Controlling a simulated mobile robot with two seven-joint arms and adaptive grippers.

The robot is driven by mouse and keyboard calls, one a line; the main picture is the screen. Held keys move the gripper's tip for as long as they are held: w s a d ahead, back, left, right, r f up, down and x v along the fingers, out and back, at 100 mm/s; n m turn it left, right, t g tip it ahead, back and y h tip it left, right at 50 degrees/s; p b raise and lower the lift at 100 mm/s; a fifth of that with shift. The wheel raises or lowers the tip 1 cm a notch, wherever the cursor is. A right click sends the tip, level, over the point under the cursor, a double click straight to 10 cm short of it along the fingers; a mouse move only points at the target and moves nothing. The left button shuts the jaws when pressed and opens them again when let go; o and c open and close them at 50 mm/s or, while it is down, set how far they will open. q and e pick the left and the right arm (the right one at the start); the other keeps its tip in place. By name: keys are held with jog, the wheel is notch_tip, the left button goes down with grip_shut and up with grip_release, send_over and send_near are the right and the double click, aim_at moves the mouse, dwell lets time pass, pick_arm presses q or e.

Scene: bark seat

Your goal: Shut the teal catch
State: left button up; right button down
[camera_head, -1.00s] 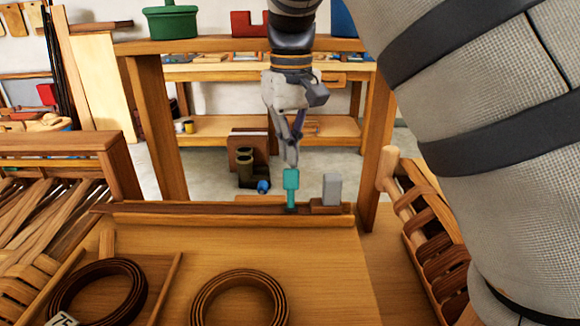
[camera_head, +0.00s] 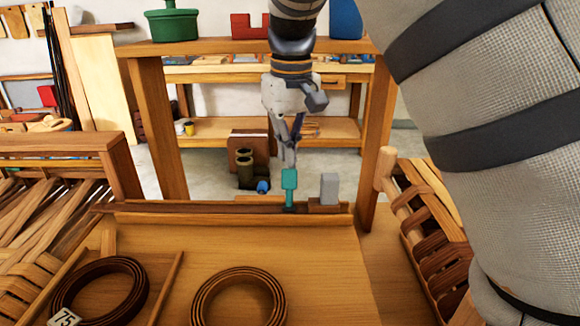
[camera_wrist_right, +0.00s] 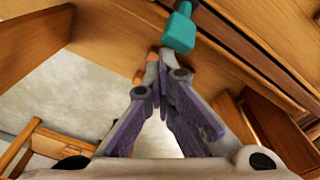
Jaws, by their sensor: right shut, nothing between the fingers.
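The teal catch (camera_head: 289,187) stands upright on the dark rail (camera_head: 170,208) at the back edge of the wooden bench. A grey block (camera_head: 329,188) stands on the rail just right of it. My right gripper (camera_head: 289,160) hangs down just behind and above the catch, its fingers closed together with nothing between them. In the right wrist view the shut fingertips (camera_wrist_right: 158,60) point towards the teal catch (camera_wrist_right: 180,30), which lies just beyond them. I cannot tell whether they touch it. My left gripper is not in view.
Two coils of dark strip, one at left (camera_head: 98,292) and one in the middle (camera_head: 239,298), lie on the bench. A shelf above carries a green pot (camera_head: 172,22) and a red block (camera_head: 250,27).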

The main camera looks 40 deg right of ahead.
aim_at(289, 171)
jog(key=shift+g, duration=0.6)
jog(key=f, duration=0.3)
jog(key=s+f, duration=0.1)
jog(key=shift+a+f, duration=0.15)
jog(key=shift+a, duration=0.25)
jog(key=shift+w+d, duration=0.1)
jog(key=shift+w, duration=0.05)
jog(key=shift+r, duration=0.3)
jog(key=shift+s+r, duration=0.2)
jog(key=shift+r, duration=0.25)
notch_tip(289, 171, up, 8)
jog(key=w+d, duration=0.1)
jog(key=shift+w+r, duration=0.2)
